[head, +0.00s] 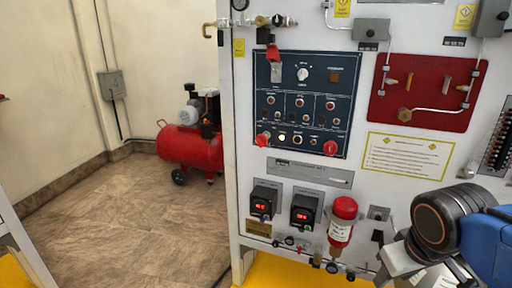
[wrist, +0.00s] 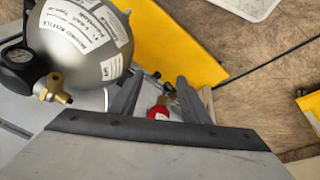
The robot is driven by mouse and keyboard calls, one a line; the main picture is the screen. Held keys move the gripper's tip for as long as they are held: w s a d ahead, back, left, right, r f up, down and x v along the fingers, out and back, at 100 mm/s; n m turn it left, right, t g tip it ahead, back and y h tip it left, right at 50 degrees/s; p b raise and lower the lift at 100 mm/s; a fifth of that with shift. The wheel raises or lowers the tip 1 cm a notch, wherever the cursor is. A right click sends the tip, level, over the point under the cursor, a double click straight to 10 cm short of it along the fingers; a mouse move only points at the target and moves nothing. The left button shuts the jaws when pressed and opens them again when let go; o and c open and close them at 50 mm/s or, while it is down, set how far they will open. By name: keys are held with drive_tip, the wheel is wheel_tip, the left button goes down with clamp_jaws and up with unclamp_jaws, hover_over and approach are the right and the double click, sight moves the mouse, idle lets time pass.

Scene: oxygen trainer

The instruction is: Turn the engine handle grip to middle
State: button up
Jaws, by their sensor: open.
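The white trainer panel (head: 250,150) fills the right of the head view. I cannot tell for sure which part is the engine handle grip. A white knob (head: 303,74) sits on the dark blue switch board (head: 345,100), and a red handle-like part (head: 273,53) is at that board's top. A red plate (head: 425,115) to the right bears small tan handles. My gripper (wrist: 157,92) is open and empty in the wrist view, its dark fingers apart. It points down near a small red-and-brass fitting (wrist: 160,110). My arm is low at the right in the head view, away from the blue board.
A grey labelled bottle (wrist: 85,40) with a gauge (wrist: 18,66) is close by in the wrist view. A red cylinder (head: 343,222) and two display boxes (head: 264,202) are low on the panel. A red compressor (head: 190,145) stands behind left. Floor at left is clear.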

drive_tip(key=w+n+h, duration=0.1)
drive_tip(key=n, duration=0.1)
drive_tip(key=n+t+h, duration=0.4)
drive_tip(key=n+t, duration=0.9)
drive_tip(key=n, duration=0.6)
approach(258, 144)
drive_tip(key=x, duration=0.8)
drive_tip(key=c, duration=1.1)
